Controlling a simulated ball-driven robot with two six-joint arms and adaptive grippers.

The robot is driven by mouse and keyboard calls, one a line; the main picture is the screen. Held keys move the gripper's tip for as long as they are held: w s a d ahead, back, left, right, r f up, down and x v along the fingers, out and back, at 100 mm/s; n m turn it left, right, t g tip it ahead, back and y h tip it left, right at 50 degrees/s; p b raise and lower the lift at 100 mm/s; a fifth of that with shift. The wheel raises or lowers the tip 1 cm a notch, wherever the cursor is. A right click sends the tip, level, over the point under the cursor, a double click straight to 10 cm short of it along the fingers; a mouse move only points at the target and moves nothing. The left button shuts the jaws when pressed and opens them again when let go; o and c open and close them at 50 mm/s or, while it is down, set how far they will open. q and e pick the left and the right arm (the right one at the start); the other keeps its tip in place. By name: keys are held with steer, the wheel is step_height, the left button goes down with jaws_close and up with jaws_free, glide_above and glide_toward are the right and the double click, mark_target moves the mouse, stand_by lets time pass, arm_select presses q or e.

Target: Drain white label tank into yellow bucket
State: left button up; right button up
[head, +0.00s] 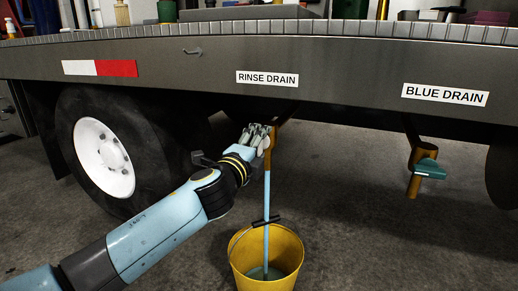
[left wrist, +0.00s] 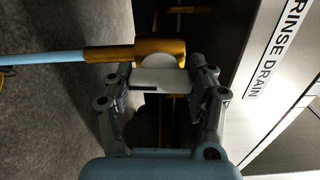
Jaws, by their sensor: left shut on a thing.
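The brass rinse drain outlet (head: 268,150) hangs under the trailer bed below the "RINSE DRAIN" label (head: 267,79). My left gripper (head: 262,135) is at this outlet. In the left wrist view, its fingers (left wrist: 158,78) are shut on the white valve handle (left wrist: 155,82) beside the brass outlet (left wrist: 135,52). A light blue stream (head: 267,195) runs straight down from the outlet into the yellow bucket (head: 265,250). Bluish liquid (head: 264,273) shows inside the bucket, which stands upright on the floor. My right gripper is not in view.
A second brass outlet with a teal handle (head: 430,169) hangs at right under the "BLUE DRAIN" label (head: 445,95). A wheel (head: 103,157) is at left. The bucket's wire handle with a dark grip (head: 266,221) is raised beside the stream. Floor right of the bucket is clear.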

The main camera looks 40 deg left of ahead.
arm_select(q)
steer(key=shift+f+n, duration=0.1)
steer(key=shift+n, duration=0.4)
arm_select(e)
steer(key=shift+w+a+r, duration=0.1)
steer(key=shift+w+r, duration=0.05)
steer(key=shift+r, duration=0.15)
arm_select(q)
steer(key=o, duration=1.2)
steer(key=shift+a, duration=0.1)
steer(key=v, duration=1.2)
